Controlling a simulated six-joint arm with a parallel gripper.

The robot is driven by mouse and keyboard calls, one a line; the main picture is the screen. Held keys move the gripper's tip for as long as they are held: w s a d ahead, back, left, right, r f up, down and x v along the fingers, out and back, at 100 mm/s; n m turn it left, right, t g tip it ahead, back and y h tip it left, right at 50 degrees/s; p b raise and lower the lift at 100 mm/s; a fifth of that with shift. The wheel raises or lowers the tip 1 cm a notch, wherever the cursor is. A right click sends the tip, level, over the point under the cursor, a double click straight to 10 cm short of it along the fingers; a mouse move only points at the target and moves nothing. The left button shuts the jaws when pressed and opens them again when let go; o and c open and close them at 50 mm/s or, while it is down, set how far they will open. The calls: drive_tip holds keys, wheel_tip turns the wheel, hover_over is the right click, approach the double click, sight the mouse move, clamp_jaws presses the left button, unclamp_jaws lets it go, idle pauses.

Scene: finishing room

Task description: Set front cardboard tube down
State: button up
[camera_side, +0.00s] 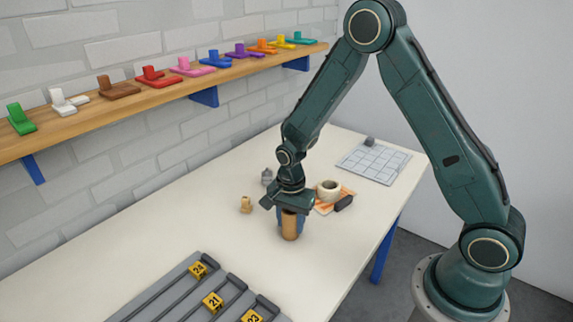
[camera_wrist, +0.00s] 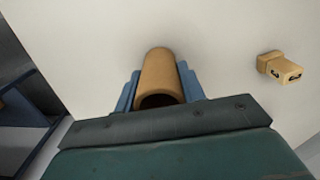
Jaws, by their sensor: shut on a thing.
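The brown cardboard tube (camera_side: 289,226) is upright between the blue fingers of my gripper (camera_side: 290,222), over the white table (camera_side: 190,225). My gripper points down and is shut on the tube. In the wrist view the tube (camera_wrist: 160,70) sits between both fingers (camera_wrist: 160,92), with its dark open end towards the camera. The tube's lower end is at or just above the table top; I cannot tell whether it touches. Its upper part is hidden by my gripper in the side view. No second tube shows.
A small tan block-like piece (camera_side: 246,205) and a grey piece (camera_side: 266,177) stand left of my gripper. A cup (camera_side: 329,189), an orange mat (camera_side: 347,191) and a dark object (camera_side: 343,203) are close on the right. A grey railed tray (camera_side: 165,290) holds numbered yellow cubes in front.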

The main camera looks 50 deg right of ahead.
drive_tip(key=shift+f, duration=0.1)
drive_tip(key=o, duration=0.9)
drive_tip(key=shift+o, duration=0.2)
wheel_tip(320, 180, up, 12)
drive_tip(key=shift+f, duration=0.2)
drive_tip(key=shift+r, duration=0.35)
